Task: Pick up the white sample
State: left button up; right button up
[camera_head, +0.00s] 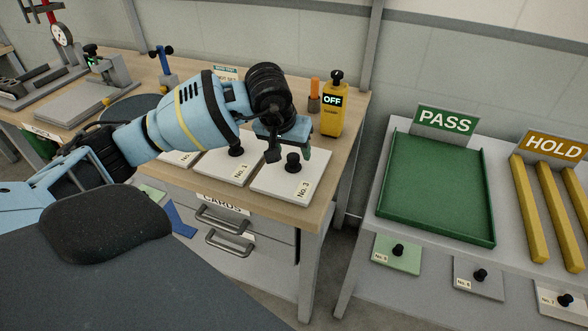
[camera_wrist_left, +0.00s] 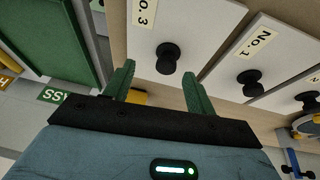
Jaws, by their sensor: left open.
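Several white sample plates with black knobs lie on the wooden bench. The No. 3 plate (camera_head: 272,184) is nearest the bench's right corner, and its black knob (camera_head: 293,162) stands upright. The No. 1 plate (camera_head: 222,168) lies to its left, and a third white plate (camera_head: 178,158) is partly hidden by my arm. My left gripper (camera_head: 287,150) is open and empty, close to the No. 3 knob. In the left wrist view, the No. 3 knob (camera_wrist_left: 168,55) appears just beyond the gap between the green fingers (camera_wrist_left: 159,82). My right gripper is not in view.
A yellow bottle (camera_head: 333,108) with an OFF display and an orange-topped item (camera_head: 314,95) stand behind the plates. Right is a table with a green PASS tray (camera_head: 440,190) and yellow HOLD bars (camera_head: 550,205). More plates lie below. A floor gap separates bench and table.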

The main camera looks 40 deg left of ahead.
aim_at(293, 156)
pick_arm(q)
jog(key=shift+y, duration=0.4)
jog(key=shift+w+a+r+x, duration=0.1)
jog(key=shift+w+a+x, duration=0.1)
jog(key=shift+x, duration=1)
jog(key=shift+w+a+r+x, duration=0.1)
jog(key=shift+a+x, duration=0.05)
jog(key=shift+x, duration=1.05)
jog(key=shift+w+a+x, duration=0.1)
jog(key=shift+a+x, duration=0.1)
jog(key=shift+x, duration=0.95)
grip_shut()
